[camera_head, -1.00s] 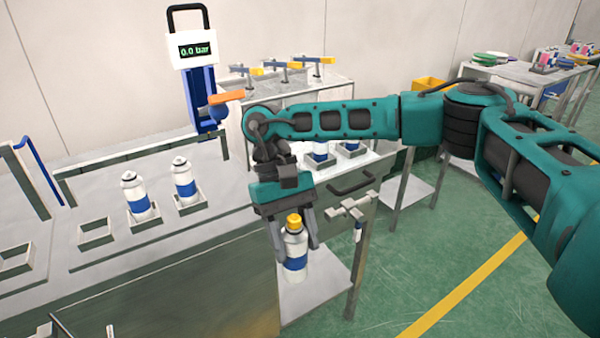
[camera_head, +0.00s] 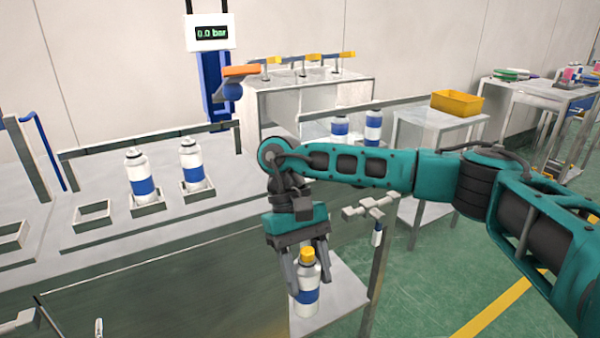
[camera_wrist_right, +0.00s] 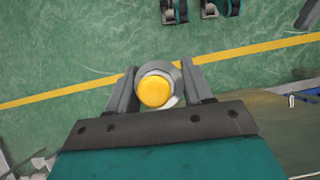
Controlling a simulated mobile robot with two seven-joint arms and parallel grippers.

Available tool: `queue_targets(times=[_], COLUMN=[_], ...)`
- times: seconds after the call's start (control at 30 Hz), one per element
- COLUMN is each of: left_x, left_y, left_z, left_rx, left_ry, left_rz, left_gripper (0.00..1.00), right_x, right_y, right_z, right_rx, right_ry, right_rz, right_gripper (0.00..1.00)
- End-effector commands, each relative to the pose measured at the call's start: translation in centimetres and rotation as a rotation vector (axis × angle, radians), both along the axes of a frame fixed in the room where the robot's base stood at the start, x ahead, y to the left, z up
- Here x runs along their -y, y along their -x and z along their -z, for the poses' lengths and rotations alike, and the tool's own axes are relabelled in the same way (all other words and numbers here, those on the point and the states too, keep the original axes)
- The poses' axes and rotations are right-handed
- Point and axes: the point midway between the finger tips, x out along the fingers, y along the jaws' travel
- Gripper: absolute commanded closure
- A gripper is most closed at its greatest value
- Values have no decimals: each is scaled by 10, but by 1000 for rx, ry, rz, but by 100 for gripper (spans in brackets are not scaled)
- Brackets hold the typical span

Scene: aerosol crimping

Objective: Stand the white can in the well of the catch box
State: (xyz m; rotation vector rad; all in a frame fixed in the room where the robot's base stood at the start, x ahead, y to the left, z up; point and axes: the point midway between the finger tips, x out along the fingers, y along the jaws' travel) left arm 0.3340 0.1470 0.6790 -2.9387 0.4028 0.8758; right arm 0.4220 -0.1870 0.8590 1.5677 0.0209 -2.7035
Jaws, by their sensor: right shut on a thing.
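A white can (camera_head: 307,291) with a blue band and a yellow cap hangs upright in my right gripper (camera_head: 310,279), off the right end of the long steel bench. The gripper points down and is shut on the can's sides. In the right wrist view the yellow cap (camera_wrist_right: 154,91) shows between the two fingers (camera_wrist_right: 158,78), with green floor beyond. I cannot tell which thing is the catch box; a low shelf (camera_head: 340,295) shows behind the can. My left gripper is not in view.
Two capless white cans (camera_head: 140,176) (camera_head: 191,164) stand in square holders on the bench, beside an empty holder (camera_head: 94,216). A gauge (camera_head: 211,33) reads 0.0 bar. A yellow bin (camera_head: 457,103) sits on a side table. A metal clamp-like fixture (camera_head: 370,206) is close right of my gripper.

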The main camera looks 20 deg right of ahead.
Motion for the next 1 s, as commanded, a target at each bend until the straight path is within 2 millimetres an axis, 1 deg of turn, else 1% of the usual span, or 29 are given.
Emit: queue_targets(times=[0.4,0.43,0.57,0.77,0.87,0.97,1.0], left_x=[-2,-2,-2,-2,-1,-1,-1], left_y=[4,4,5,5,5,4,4], left_z=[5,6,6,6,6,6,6], left_rx=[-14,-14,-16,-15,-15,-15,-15], left_ry=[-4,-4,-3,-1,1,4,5], left_rz=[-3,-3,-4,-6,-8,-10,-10], left_gripper=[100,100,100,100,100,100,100], right_x=[5,7,14,26,35,46,51], right_y=[0,-2,-8,-20,-27,-37,-42], right_z=[1,-2,-15,-40,-57,-77,-88], right_rx=[-2,0,1,1,0,0,1], right_ry=[3,2,2,1,-1,-3,-3], right_rz=[23,40,155,383,535,724,810], right_gripper=[84,84,84,84,84,84,84])
